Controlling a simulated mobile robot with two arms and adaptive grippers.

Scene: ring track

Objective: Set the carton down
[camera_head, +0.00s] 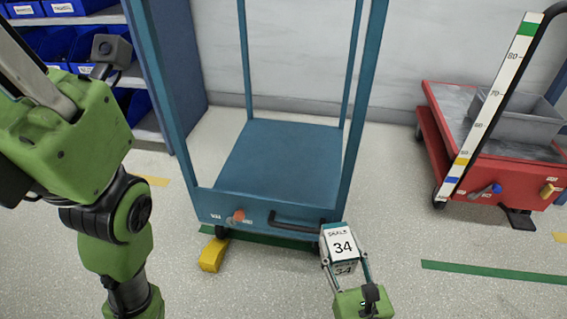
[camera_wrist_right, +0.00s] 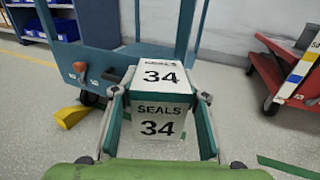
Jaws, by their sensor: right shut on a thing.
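The carton (camera_head: 342,246) is a white box with a green stripe, marked "SEALS 34". My right gripper (camera_head: 345,266) is shut on it, one finger at each side, in front of the blue cart's lower front edge. In the right wrist view the carton (camera_wrist_right: 160,103) sits upright between the fingers of my right gripper (camera_wrist_right: 160,120). Whether it touches anything beneath cannot be told. The blue cart (camera_head: 280,160) has a bare flat deck, tall corner posts, a dark handle and an orange knob. My left arm is at the left; its gripper's fingertips are not clearly visible.
A yellow wedge (camera_head: 213,254) lies on the floor by the cart's front left wheel. A red cart (camera_head: 500,160) with a grey bin (camera_head: 520,118) and a striped measuring post stands at the right. Shelves with blue bins (camera_head: 75,45) are at the back left. Floor between the carts is clear.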

